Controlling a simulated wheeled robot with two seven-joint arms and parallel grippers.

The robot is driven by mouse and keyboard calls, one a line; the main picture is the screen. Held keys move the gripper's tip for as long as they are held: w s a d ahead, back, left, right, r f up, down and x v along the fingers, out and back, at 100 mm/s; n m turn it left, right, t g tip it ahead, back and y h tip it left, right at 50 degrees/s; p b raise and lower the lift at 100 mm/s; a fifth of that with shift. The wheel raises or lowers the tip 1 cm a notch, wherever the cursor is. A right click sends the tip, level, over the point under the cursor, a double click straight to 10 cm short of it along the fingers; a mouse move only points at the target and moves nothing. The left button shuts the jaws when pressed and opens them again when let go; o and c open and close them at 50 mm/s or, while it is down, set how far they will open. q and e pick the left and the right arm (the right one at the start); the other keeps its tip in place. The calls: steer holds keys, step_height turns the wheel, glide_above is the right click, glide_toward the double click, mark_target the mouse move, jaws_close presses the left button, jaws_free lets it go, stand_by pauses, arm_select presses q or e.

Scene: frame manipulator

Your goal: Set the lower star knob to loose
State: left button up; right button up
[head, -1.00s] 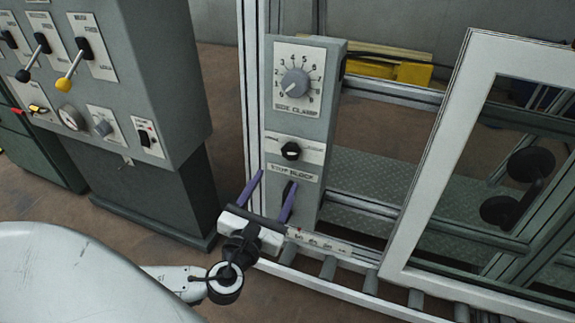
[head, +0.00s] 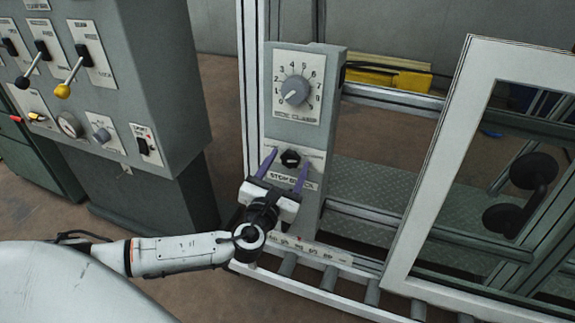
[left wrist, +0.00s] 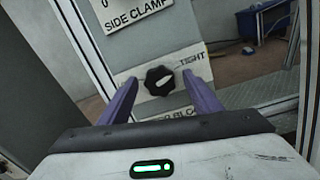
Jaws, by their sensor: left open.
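The black star knob (head: 290,158) sits on a white plate on the front of the grey panel post (head: 327,120), below the side clamp dial (head: 294,91). In the left wrist view the star knob (left wrist: 160,80) has a white mark slanting up to the right, toward the word TIGHT; the label at its left end is hidden or unreadable. My left gripper (head: 285,170) is open and empty, its purple fingers just below and either side of the knob. In the left wrist view the fingers (left wrist: 160,92) flank the knob without visibly touching it. My right gripper is not in view.
A grey control cabinet (head: 150,75) with levers and switches stands to the left. A white-framed window panel (head: 432,170) stands to the right. A roller rail (head: 310,285) runs along the bottom. A yellow object (head: 390,78) lies behind the post.

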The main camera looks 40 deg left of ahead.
arm_select(q)
steer(key=c, duration=1)
steer(key=shift+c, duration=0.2)
